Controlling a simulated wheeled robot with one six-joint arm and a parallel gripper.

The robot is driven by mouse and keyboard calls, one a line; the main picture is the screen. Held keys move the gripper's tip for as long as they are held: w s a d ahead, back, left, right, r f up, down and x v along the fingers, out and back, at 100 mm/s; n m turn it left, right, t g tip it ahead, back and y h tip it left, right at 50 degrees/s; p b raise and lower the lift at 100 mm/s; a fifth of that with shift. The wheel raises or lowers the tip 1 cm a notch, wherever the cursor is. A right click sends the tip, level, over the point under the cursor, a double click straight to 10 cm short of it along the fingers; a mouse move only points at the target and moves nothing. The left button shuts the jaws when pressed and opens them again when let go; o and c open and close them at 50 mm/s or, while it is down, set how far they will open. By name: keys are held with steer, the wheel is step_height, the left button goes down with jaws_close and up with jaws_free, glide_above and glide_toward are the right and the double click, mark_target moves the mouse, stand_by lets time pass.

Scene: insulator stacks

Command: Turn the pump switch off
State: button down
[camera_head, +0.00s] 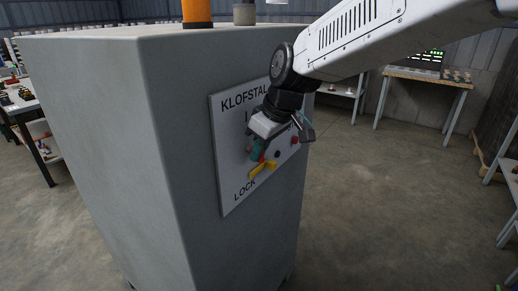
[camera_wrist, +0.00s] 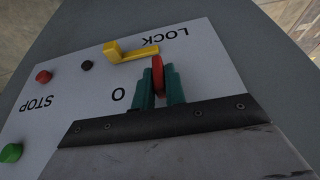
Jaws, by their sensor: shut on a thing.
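A white panel (camera_head: 228,150) is mounted on a grey cabinet (camera_head: 100,110). Its lettering begins "KLOFSTAL" and it has a "LOCK" label. In the wrist view, a red switch handle (camera_wrist: 158,72) stands between the teal fingers of my gripper (camera_wrist: 160,85), which is shut on it. An "O" mark is printed beside the fingers. In the head view, my gripper (camera_head: 257,152) is at the panel and hides most of the handle. A yellow lock lever (camera_head: 263,170) sits beside the handle, near "LOCK"; it also shows in the wrist view (camera_wrist: 128,52).
A red button (camera_wrist: 43,76) near "STOP", a green button (camera_wrist: 11,153) and a small black knob (camera_wrist: 87,66) are on the panel. An orange cylinder (camera_head: 197,12) and a grey one (camera_head: 244,14) stand on the cabinet. The floor (camera_head: 370,220) at right is clear.

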steer(key=shift+w, duration=0.1)
steer(key=shift+w+d+f+m+g+y, duration=0.2)
steer(key=shift+m+g+y, duration=0.55)
steer(key=shift+g+y, duration=1.25)
steer(key=shift+w+d+f+m+g+y, duration=0.2)
steer(key=shift+m+g+y, duration=0.5)
steer(key=shift+g+y, duration=1.25)
steer(key=shift+f+m+g+y, duration=0.25)
steer(key=shift+m+g+y, duration=0.5)
steer(key=shift+g+y, duration=1.2)
steer(key=shift+y, duration=0.3)
steer(key=c, duration=1.5)
jaws_free()
steer(key=shift+v, duration=3.9)
steer(key=shift+r, duration=0.1)
